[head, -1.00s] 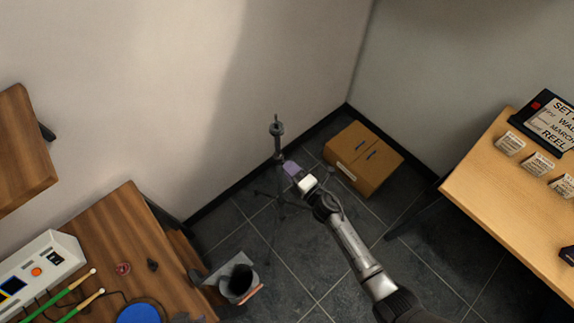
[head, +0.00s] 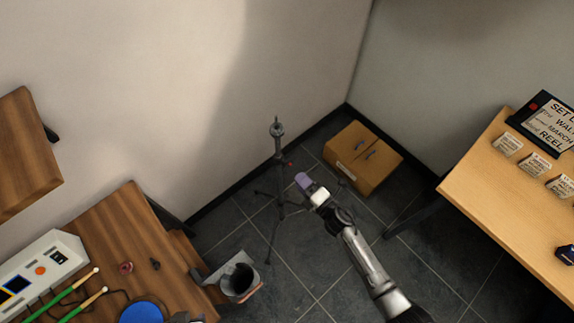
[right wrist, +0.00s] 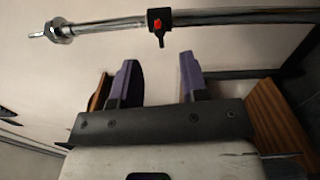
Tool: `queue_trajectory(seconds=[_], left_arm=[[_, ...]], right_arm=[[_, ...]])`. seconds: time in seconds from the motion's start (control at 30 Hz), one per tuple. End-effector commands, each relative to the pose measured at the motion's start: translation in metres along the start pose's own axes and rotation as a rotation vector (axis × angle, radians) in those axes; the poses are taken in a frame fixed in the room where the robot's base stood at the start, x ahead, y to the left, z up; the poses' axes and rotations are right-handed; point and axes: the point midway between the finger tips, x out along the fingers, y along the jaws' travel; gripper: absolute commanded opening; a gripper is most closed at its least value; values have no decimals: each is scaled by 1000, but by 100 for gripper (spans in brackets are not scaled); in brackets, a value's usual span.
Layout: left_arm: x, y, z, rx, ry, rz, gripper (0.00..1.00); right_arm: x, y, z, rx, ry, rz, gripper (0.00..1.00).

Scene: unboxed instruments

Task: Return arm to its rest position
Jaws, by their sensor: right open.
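My right gripper (head: 303,181) has purple fingertips and shows in the middle of the head view, just right of a metal stand. In the right wrist view its two purple fingers (right wrist: 158,80) are apart with nothing between them. The metal stand (head: 279,150) is upright on dark legs on the floor. In the right wrist view its chrome pole (right wrist: 100,27), with a black clamp and a red spot (right wrist: 158,22), lies across the picture beyond the fingertips, apart from them. My left gripper is not in view.
A cardboard box (head: 364,158) sits in the corner. A light wooden table (head: 490,190) with small cards and a sign (head: 552,120) is at right. A brown table (head: 110,235) with a white device, green sticks and a blue disc is at left.

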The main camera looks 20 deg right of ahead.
Motion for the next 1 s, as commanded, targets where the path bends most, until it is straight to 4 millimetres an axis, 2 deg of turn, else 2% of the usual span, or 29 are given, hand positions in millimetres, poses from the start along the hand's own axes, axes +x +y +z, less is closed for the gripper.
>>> queue_trajectory(seconds=[0.17, 0.8, 0.87, 1.0], left_arm=[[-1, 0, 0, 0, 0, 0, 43], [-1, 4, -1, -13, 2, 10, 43], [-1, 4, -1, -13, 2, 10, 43], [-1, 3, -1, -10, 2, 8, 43]], right_arm=[[-6, 0, 0, -1, 0, -1, 40], [-5, 0, 0, 38, -4, -3, 40], [-6, -6, 8, 81, -48, -33, 40], [-12, -27, 38, 232, -254, -142, 40]])
